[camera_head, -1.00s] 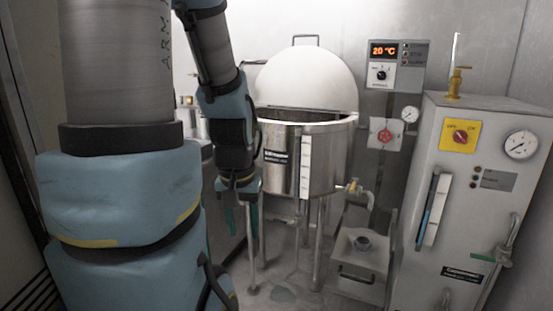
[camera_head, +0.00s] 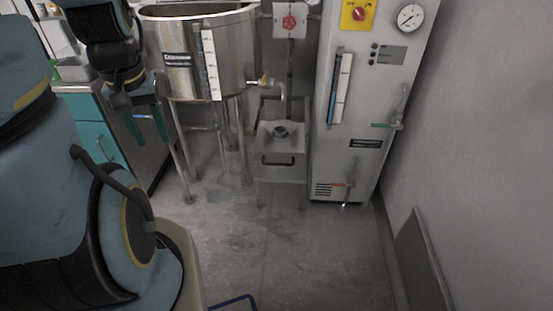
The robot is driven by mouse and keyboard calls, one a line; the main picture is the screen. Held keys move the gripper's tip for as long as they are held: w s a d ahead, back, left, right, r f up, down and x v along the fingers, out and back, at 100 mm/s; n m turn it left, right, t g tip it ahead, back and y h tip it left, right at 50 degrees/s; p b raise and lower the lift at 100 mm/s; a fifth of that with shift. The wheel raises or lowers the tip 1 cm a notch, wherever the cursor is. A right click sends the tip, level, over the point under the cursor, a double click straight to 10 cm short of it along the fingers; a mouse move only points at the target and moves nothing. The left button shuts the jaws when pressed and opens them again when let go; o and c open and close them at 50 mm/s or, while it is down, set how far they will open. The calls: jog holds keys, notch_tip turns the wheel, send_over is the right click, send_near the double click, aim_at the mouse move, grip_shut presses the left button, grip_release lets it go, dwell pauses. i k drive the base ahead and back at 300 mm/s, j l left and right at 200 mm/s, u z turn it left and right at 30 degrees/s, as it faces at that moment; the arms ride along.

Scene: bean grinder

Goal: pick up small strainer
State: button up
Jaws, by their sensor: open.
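No thing is clearly recognisable as the small strainer.
The steel kettle (camera_head: 205,60) stands on legs, its tap (camera_head: 266,82) facing right. A grey control cabinet (camera_head: 362,110) stands right of the box. A teal-fronted counter (camera_head: 98,140) is at the left. The floor (camera_head: 290,250) in front is clear, apart from a blue edge (camera_head: 234,301) at the bottom.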

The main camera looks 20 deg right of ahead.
aim_at(280, 131)
jog(key=i+l+z, duration=0.25)
jog(key=i, duration=0.3)
jog(key=i+z, duration=0.25)
jog(key=i, duration=0.3)
jog(key=l, duration=0.05)
